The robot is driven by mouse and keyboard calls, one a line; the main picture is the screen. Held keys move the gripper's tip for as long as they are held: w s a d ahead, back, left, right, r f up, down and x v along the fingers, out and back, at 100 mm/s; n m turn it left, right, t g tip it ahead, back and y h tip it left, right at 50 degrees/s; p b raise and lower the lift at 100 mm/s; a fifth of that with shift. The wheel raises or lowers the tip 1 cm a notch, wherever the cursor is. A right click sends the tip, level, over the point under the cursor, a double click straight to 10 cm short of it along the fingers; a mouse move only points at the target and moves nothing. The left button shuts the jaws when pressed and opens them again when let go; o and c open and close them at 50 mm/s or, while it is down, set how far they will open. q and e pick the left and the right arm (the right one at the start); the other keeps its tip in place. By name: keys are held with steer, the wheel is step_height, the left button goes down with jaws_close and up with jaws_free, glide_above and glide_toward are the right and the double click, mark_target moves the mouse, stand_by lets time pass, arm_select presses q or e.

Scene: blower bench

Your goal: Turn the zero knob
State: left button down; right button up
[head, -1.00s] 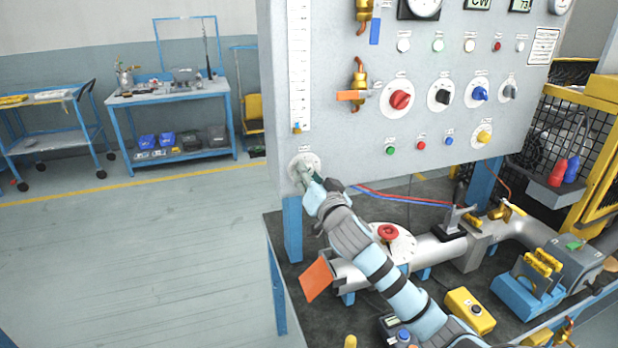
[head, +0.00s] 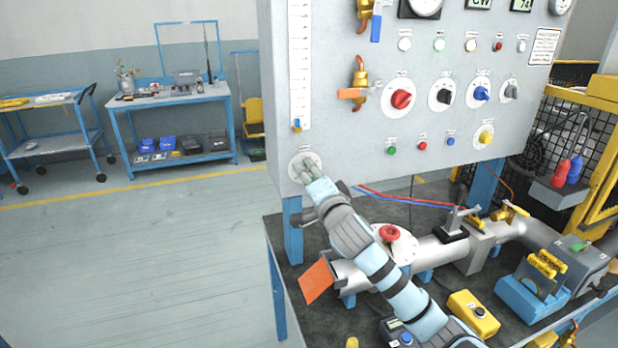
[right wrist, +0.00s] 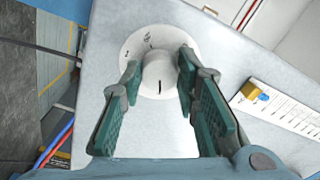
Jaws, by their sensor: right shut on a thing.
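The zero knob is a pale round knob (right wrist: 159,76) with a dark index line on a white marked dial plate (right wrist: 128,50), in the right wrist view. In the head view its dial plate (head: 294,168) is at the lower left of the grey panel, below the white scale. My right gripper (right wrist: 158,78) has its green-padded fingers on both sides of the knob, shut on it. In the head view my right gripper (head: 308,166) covers most of the knob. My left gripper is not in view.
The panel (head: 345,150) carries several coloured knobs, buttons and brass valves to the right. Below are a grey pipe (head: 432,245) with a red knob (head: 390,233) and an orange plate (head: 316,281). Open floor (head: 130,260) lies at the left.

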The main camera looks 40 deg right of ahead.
stand_by(0.5)
steer(key=o, duration=1.2)
steer(key=shift+c, duration=0.2)
steer(key=v, duration=1.2)
